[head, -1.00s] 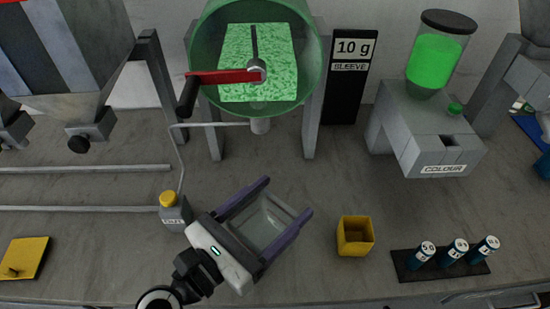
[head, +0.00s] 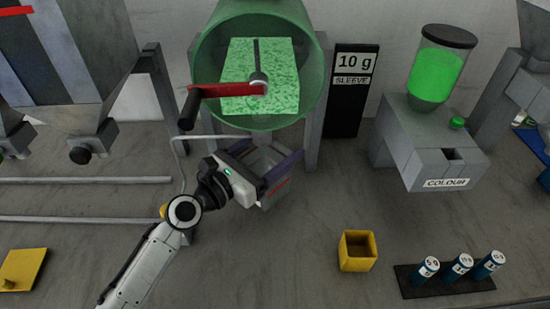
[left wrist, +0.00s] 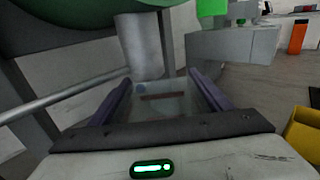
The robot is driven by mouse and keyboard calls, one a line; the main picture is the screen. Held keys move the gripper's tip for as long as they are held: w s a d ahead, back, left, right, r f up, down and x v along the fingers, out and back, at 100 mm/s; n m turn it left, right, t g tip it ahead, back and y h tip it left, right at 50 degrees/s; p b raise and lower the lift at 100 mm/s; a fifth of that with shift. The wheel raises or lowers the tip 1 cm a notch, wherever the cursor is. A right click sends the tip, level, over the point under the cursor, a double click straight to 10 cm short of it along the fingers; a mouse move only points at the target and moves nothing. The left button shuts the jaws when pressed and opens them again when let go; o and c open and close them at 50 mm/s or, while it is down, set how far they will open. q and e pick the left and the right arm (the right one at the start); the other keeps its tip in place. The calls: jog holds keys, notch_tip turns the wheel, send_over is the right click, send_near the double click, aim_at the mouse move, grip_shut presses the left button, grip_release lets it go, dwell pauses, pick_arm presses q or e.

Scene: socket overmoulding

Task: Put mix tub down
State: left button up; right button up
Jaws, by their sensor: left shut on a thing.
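The mix tub (head: 262,161) is a pale, see-through open box with a reddish mark on its side. My left gripper (head: 268,172) is shut on it, with one purple finger on each side. The tub is under the green drum (head: 311,85), near its spout. In the left wrist view the tub (left wrist: 160,105) sits between the two fingers, just in front of the grey spout (left wrist: 140,45). It looks empty apart from a brownish band and a bluish spot. I cannot tell whether its base touches the table. My right gripper is not in view.
A yellow open box (head: 357,251) stands right of the tub. A black rack (head: 445,285) holds blue weights at front right. The grey COLOUR dispenser (head: 430,150) stands further back right. A bottle is mostly hidden behind my left arm. Table between tub and yellow box is clear.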

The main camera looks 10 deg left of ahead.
aim_at(278, 156)
pick_arm(q)
notch_tip(278, 156, down, 3)
jog(key=shift+f+b, duration=0.15)
jog(key=shift+b, duration=0.75)
jog(key=o, duration=1)
jog(key=shift+f, duration=0.1)
jog(key=o, duration=0.5)
jog(key=shift+r, duration=0.2)
jog(key=v, duration=0.7)
jog(key=shift+s+a, duration=0.15)
jog(key=shift+s, duration=0.05)
